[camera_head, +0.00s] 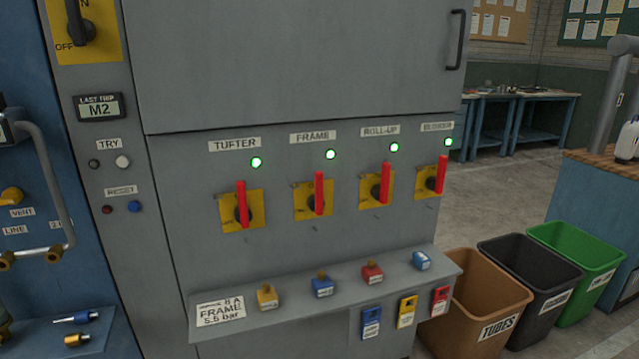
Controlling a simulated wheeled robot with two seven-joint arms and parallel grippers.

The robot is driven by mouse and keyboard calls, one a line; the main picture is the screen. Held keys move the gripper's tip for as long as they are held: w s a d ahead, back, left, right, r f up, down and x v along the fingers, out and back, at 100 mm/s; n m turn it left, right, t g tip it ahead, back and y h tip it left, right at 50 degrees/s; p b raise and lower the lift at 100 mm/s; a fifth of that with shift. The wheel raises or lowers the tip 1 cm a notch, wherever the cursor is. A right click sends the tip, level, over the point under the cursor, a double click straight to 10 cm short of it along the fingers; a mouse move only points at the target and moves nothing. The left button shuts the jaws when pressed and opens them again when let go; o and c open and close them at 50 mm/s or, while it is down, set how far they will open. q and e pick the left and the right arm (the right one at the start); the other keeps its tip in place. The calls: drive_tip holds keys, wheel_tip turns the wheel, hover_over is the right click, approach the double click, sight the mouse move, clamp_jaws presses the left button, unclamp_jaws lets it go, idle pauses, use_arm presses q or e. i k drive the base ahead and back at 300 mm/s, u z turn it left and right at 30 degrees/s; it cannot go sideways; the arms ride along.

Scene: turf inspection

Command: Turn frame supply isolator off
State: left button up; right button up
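The frame supply isolator (319,193) is a red handle on a yellow plate under the label FRAME (313,137), second from left in a row on the grey cabinet. Its handle stands upright, and the green lamp (330,154) above it is lit. The tufter isolator (242,205) is to its left. The roll-up isolator (384,183) and one more isolator (440,175) are to its right. All have upright red handles and lit green lamps. Neither of my grippers shows in the head view.
A shelf (250,325) below the isolators juts out and holds several coloured padlocks, with more tags hanging under it. A black and yellow rotary switch (85,25) is at upper left. Brown (475,300), black (528,280) and green (575,255) bins stand at right.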

sight(316, 202)
drive_tip(key=z, duration=1)
drive_tip(key=i, duration=0.35)
drive_tip(key=u, duration=1.55)
